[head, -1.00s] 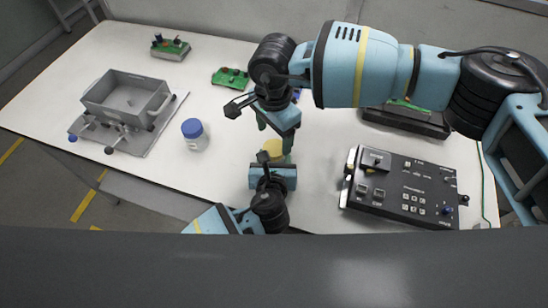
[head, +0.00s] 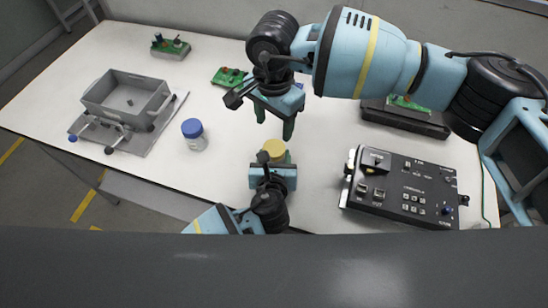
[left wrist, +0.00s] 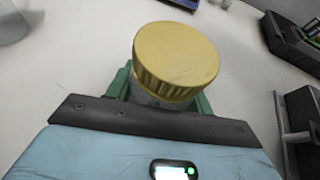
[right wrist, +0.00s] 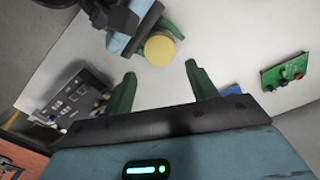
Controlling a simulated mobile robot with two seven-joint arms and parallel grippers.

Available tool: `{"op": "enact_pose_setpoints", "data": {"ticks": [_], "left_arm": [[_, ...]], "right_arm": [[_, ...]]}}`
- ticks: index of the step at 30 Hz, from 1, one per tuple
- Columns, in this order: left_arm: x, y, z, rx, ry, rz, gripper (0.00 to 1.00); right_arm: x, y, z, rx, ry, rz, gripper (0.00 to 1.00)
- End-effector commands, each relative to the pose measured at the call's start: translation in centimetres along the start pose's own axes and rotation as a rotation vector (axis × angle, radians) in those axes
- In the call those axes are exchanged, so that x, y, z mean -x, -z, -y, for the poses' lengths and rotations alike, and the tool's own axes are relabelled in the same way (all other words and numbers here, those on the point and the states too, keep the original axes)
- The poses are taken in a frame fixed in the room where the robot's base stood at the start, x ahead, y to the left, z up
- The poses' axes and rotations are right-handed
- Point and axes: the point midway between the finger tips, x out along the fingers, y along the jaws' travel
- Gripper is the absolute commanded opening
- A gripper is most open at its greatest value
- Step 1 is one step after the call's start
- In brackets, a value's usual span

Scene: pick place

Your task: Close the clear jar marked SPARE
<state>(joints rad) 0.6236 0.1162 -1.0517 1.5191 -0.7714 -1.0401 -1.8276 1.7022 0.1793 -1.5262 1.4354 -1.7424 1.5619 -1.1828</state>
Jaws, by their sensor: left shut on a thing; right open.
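A jar (left wrist: 148,98) with a yellow lid stands between the green fingers of my left gripper (head: 272,160), which is shut on its body. The yellow lid (head: 274,147) sits on top of the jar and looks level; how tight it is cannot be told. It also shows in the right wrist view (right wrist: 160,48). The jar's body is mostly hidden and no SPARE marking is readable. My right gripper (head: 275,124) is open and empty, above and behind the lid, apart from it. A second jar (head: 194,136) with a blue lid stands to the left.
A grey bin (head: 125,93) on a grey plate stands at the left. Green circuit boards (head: 229,77) lie at the back. A dark control box (head: 405,188) stands at the right, with a black tray (head: 405,118) behind it. The table between the blue-lidded jar and the left gripper is clear.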

Motion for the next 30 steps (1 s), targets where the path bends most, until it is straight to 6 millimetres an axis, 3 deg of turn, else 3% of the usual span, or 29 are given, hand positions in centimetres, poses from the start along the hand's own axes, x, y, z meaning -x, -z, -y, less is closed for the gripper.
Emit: {"op": "enact_pose_setpoints", "data": {"ticks": [5, 21, 30], "left_arm": [[0.0, 0.1, 0.0, 0.000, 0.000, -0.001, 0.00], [0.0, 0.0, 0.0, 0.000, 0.000, -0.001, 0.00], [0.0, 0.0, 0.0, 0.000, 0.000, -0.001, 0.00]], "right_arm": [[-0.7, 0.0, 0.0, -0.001, -0.002, 0.001, 0.57], [-7.4, 0.0, 0.0, -0.003, -0.002, 0.000, 0.57], [-8.1, 0.0, 0.0, -0.002, 0.000, 0.000, 0.57]]}}
